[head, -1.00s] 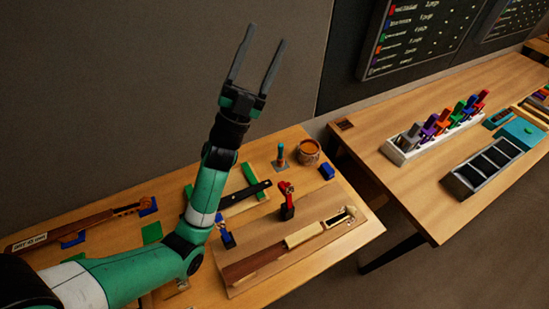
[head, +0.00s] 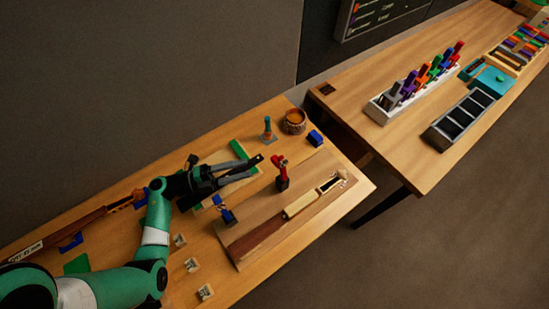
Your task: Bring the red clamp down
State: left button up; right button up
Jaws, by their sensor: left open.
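A red clamp (head: 281,172) stands upright on a dark base on the near bench, beside the back edge of a wooden board. Another red-topped piece (head: 456,50) stands at the far end of a white rack on the other table. My left gripper (head: 240,171) is open and low over the near bench, left of the standing red clamp, its fingers pointing right towards it. The gripper appears empty and apart from the clamp. It overlaps a dark bar and green supports (head: 239,149), so its fingertips are hard to separate from them. My right gripper is not in view.
A violin neck (head: 300,205) lies on the board in front of the red clamp. A small blue clamp (head: 225,211) stands at the board's left. A brown pot (head: 294,121), a teal-topped tool (head: 267,128) and a blue block (head: 315,138) stand behind. A gap separates the two tables.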

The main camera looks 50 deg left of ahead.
aim_at(272, 162)
pick_arm(q)
jog(key=x, duration=1)
jog(key=shift+w+d+r+b, duration=0.1)
jog(key=shift+w+d+b, duration=0.05)
jog(key=shift+w+b, duration=0.25)
jog(key=shift+s, duration=0.1)
grip_shut()
dwell(0.6)
